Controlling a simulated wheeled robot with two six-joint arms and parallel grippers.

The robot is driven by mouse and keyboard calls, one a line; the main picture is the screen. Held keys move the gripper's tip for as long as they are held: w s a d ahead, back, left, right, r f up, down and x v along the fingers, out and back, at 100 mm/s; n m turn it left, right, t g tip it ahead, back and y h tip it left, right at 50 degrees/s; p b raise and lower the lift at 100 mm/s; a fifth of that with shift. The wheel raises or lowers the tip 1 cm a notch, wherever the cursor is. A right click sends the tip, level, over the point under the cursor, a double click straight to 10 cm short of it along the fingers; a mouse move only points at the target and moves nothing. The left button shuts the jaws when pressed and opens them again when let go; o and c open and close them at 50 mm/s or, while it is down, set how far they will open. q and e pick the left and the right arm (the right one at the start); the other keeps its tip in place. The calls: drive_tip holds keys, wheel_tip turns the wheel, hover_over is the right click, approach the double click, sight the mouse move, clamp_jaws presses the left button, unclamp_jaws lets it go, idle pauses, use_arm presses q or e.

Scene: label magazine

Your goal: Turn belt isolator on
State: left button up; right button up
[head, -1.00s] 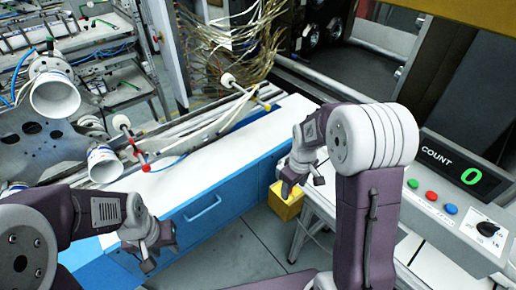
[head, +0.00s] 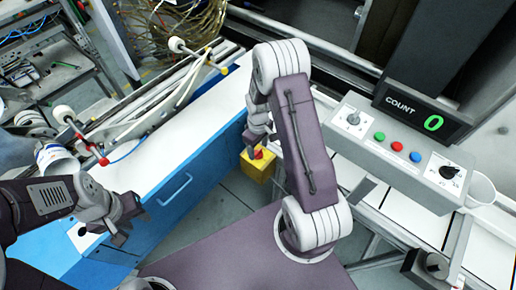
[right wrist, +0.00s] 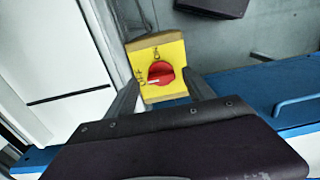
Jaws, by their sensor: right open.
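A yellow box (head: 257,171) with a red rotary knob is low beside the blue cabinet, partly hidden by my right gripper in the head view. In the right wrist view the box's yellow face (right wrist: 150,52) carries the round red knob (right wrist: 161,73), with a pale pointer mark toward the left. My right gripper (head: 258,142) is open above the box. In the right wrist view its fingers (right wrist: 161,80) spread to either side of the knob, apparently without gripping it. My left gripper (head: 122,222) is over the cabinet's front edge, away from the box; its jaw opening is unclear.
A blue cabinet (head: 190,205) with a white top stands to the left. A count panel (head: 395,150) with coloured buttons and two dials is at the right. Rods with white rollers (head: 62,113) lie along the back left. Grey floor shows around the box.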

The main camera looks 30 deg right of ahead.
drive_tip(key=shift+s+f, duration=0.15)
drive_tip(key=shift+f, duration=0.2)
drive_tip(key=shift+a+f, duration=0.1)
drive_tip(key=shift+a, duration=0.05)
drive_tip(key=shift+w, duration=0.2)
clamp_jaws()
